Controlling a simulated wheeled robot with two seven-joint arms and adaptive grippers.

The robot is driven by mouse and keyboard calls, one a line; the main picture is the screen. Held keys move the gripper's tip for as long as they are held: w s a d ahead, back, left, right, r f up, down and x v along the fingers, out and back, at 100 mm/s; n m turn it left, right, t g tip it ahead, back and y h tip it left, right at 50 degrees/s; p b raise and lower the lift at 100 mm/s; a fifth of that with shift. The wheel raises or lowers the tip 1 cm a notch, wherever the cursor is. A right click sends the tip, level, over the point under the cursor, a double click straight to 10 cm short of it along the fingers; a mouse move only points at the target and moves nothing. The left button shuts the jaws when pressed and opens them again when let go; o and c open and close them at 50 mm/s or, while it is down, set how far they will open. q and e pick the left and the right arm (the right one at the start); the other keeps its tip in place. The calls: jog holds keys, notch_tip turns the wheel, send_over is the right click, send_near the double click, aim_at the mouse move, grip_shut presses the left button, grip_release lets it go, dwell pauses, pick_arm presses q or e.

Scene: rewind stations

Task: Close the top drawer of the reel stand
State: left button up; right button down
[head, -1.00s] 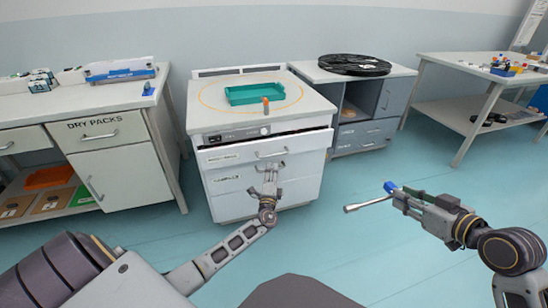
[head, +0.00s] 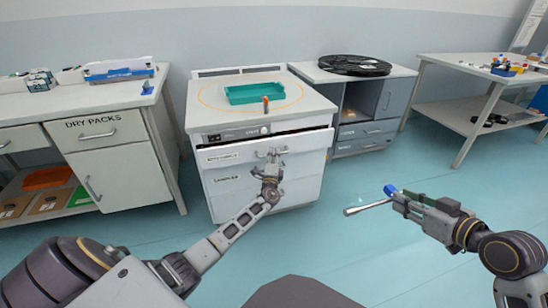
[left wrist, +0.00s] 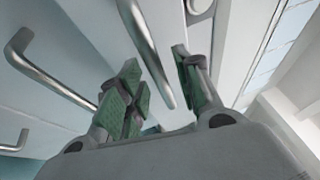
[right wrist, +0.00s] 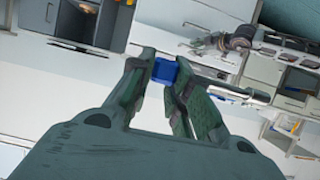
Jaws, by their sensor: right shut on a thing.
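A white drawer unit (head: 262,178) stands in the middle of the head view. Its top drawer (head: 222,157) is slightly out, with a dark gap above its front. My left gripper (head: 270,163) is at that drawer's bar handle. In the left wrist view the handle (left wrist: 148,52) reaches between the open fingers (left wrist: 160,95); contact is unclear. A grey cabinet (head: 366,134) with a black reel (head: 354,65) on top stands to the right; its drawers look shut. My right gripper (head: 408,198) is shut on a blue-and-metal tool (head: 390,190), its blue part (right wrist: 164,71) between the fingers.
A teal tray (head: 254,93) and a small orange-topped item (head: 265,103) stand on the white unit. A bench labelled DRY PACKS (head: 97,142) is at left. A table (head: 455,72) with small parts is at right. The floor in front is clear.

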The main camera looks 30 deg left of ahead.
pick_arm(q)
jog(key=shift+w+a+r, duration=0.1)
jog(key=shift+w+a, duration=0.05)
jog(key=shift+w, duration=0.2)
grip_shut()
dwell(0.3)
